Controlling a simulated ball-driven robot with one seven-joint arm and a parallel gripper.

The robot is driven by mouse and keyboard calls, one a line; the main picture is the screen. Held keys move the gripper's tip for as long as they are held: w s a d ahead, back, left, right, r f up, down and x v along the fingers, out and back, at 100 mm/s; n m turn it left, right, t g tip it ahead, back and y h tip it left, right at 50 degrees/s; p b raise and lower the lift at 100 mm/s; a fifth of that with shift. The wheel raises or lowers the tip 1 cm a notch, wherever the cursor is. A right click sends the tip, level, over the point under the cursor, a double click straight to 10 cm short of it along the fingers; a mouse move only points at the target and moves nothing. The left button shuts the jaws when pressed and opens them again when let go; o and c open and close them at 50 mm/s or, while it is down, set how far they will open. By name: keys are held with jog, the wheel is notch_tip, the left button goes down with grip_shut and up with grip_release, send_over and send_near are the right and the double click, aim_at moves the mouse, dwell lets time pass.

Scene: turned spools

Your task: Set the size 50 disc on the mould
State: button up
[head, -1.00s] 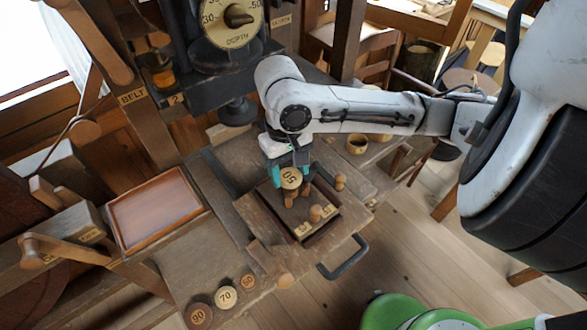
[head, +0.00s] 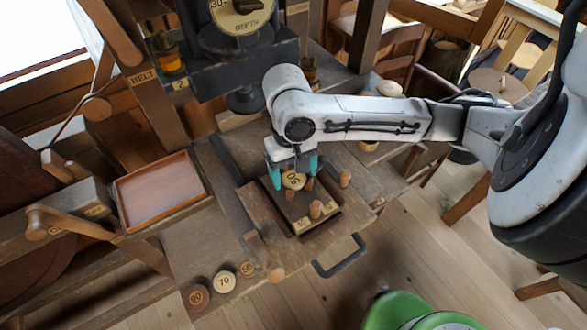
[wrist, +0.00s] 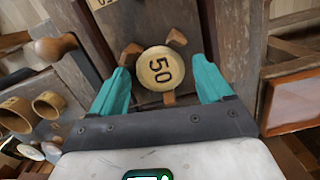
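The round pale wooden disc marked 50 (head: 293,180) lies at the far side of the dark pegged block, which I take for the mould (head: 328,221). In the wrist view the disc (wrist: 160,68) sits face up, with short wooden pegs showing around its edge. I cannot tell whether it rests on the pegs or between them. My gripper (head: 294,175) is open over the block. Its teal fingers stand on either side of the disc, with gaps visible in the wrist view (wrist: 165,90). What lies under the disc is hidden.
Discs marked 90 (head: 197,296) and 70 (head: 224,282), and a smaller one (head: 247,268), lie at the bench's front left. An empty reddish tray (head: 160,192) is at left. A dark handle (head: 340,262) sticks out in front. A press (head: 240,75) stands behind.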

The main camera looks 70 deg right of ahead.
aim_at(291, 174)
jog(key=shift+o, duration=0.7)
jog(key=shift+r, duration=0.1)
notch_tip(291, 174, up, 12)
jog(key=w, duration=0.1)
jog(key=shift+d+r, duration=0.2)
jog(key=shift+d, duration=0.25)
dwell(0.5)
